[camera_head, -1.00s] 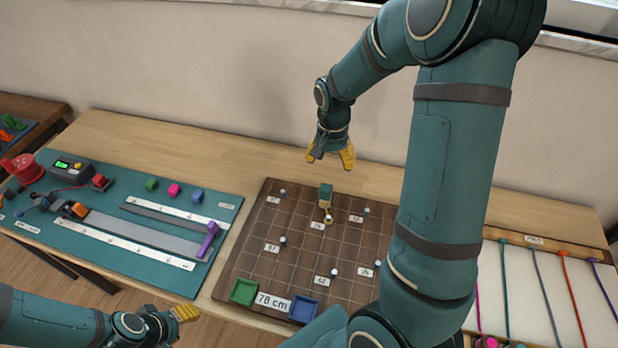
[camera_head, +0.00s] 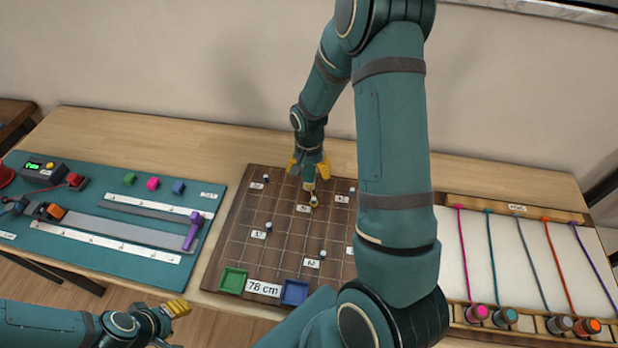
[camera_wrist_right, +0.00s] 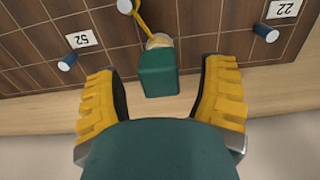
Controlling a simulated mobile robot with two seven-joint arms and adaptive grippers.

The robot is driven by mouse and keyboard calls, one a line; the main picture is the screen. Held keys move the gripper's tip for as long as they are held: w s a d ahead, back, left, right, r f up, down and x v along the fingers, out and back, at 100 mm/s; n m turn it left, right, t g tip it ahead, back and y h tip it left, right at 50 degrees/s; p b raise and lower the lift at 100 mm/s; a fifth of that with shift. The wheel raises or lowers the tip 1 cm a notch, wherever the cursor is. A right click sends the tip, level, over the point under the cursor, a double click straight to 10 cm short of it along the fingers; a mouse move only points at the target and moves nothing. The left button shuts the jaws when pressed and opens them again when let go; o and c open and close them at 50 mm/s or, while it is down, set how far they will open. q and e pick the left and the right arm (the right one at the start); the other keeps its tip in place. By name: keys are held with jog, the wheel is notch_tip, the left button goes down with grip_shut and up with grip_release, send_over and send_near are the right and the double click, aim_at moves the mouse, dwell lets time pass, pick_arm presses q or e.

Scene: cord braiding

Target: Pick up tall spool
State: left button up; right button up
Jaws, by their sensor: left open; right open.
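A tall teal block with a pale yellow base, which I take for the tall spool, stands on the brown pegboard (camera_head: 235,215). In the right wrist view the block (camera_wrist_right: 158,73) sits between the two yellow fingers, with a gap on each side. A yellow cord (camera_wrist_right: 140,18) runs from its base to a peg. My right gripper (camera_head: 309,169) is open at the board's back edge; in the head view it hides most of the block. My left gripper (camera_head: 177,308) is at the lower left, off the table's front edge, open and empty.
Blue pegs with number labels stand around on the board, such as one by label 52 (camera_wrist_right: 68,62). Green (camera_head: 232,280) and blue (camera_head: 295,292) trays sit at its front. Several cords with spools (camera_head: 478,314) lie at the right. A teal mat (camera_head: 90,200) with rulers lies left.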

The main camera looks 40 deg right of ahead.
notch_tip(320, 180, down, 2)
grip_shut()
dwell(0.3)
jog(key=shift+r, duration=0.15)
notch_tip(320, 180, up, 10)
jog(key=shift+f+p, duration=0.1)
jog(key=shift+p, duration=0.45)
